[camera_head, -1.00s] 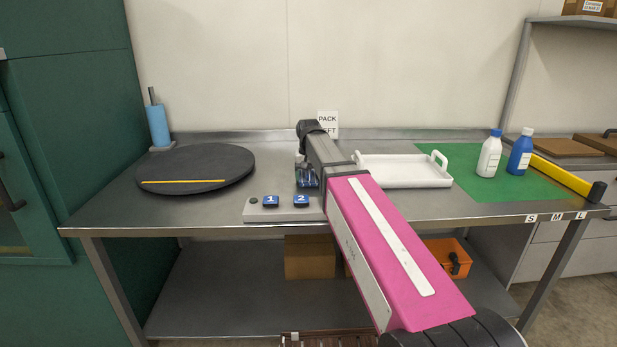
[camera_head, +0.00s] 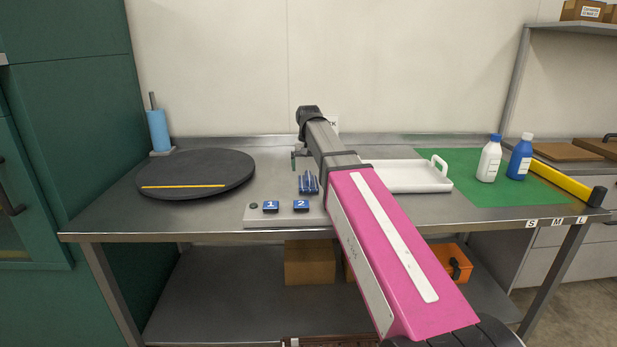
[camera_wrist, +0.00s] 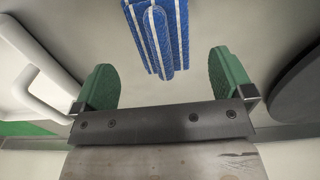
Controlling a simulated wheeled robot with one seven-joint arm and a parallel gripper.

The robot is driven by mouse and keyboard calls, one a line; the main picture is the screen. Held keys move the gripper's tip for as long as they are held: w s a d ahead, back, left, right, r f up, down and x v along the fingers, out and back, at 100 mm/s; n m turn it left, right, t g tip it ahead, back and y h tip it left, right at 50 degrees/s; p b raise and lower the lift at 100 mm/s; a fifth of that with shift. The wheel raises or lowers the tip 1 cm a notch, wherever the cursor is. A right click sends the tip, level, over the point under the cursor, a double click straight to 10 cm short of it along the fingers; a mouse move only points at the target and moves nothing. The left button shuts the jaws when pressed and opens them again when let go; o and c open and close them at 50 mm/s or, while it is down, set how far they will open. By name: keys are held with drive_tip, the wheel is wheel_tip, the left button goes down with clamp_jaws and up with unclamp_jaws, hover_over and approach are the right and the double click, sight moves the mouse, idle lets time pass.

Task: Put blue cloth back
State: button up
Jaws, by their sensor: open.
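The blue cloth (camera_head: 308,183) has white stripes and lies bunched or folded on the steel table, just behind the blue button 2. In the wrist view the cloth (camera_wrist: 158,35) is at the top middle, beyond the fingertips and clear of them. My gripper (camera_wrist: 164,82) is open, with its two green fingers apart and bare table between them. In the head view my gripper (camera_head: 294,160) is behind the cloth, partly hidden by my arm.
A grey control box with blue buttons 1 (camera_head: 270,207) and 2 (camera_head: 301,206) is in front. A black round turntable (camera_head: 195,172) is at left, a white tray (camera_head: 410,177) at right. Two bottles (camera_head: 489,158) stand on the green mat (camera_head: 480,190). A blue roll (camera_head: 158,130) stands at back left.

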sight(309, 176)
drive_tip(key=shift+r, duration=2.8)
